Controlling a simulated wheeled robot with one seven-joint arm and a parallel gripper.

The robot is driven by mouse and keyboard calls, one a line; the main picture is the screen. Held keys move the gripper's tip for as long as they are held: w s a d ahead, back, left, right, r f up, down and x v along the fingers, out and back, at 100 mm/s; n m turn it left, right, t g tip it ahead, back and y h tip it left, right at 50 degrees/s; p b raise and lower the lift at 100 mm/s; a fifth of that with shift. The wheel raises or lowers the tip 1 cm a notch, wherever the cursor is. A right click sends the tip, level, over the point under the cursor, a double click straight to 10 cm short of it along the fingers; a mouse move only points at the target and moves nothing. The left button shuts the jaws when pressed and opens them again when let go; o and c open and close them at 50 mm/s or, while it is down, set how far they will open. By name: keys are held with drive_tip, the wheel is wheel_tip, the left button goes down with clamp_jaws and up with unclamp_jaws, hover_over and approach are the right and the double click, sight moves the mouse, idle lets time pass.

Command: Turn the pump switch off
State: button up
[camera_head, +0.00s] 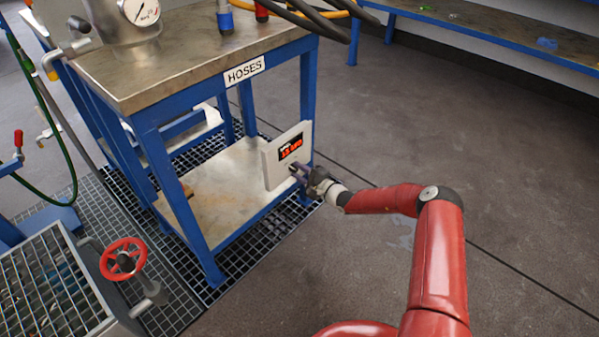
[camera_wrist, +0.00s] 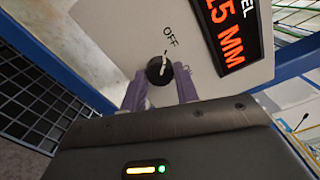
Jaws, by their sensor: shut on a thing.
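The pump switch (camera_wrist: 159,70) is a round black knob with a pale pointer line, on the front of a light grey control box (camera_head: 275,172). In the wrist view, the word OFF is printed above the knob, and another label to its right is partly hidden by a finger. The pointer line points up towards OFF, slightly tilted. My gripper (camera_head: 304,172) is at the front of the box. In the wrist view its two purple-grey fingers (camera_wrist: 160,88) are on either side of the knob and shut on it.
The box stands on the lower shelf (camera_head: 222,195) of a blue-framed bench labelled HOSES (camera_head: 244,70). A blue bench leg (camera_head: 307,90) rises close to the box. A red handwheel (camera_head: 123,259) stands at the lower left. Open floor (camera_head: 420,120) lies to the right.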

drive_tip(key=o, duration=1)
drive_tip(key=shift+c, duration=0.2)
drive_tip(key=v, duration=0.7)
drive_tip(key=shift+s+d, duration=0.25)
drive_tip(key=shift+d, duration=0.05)
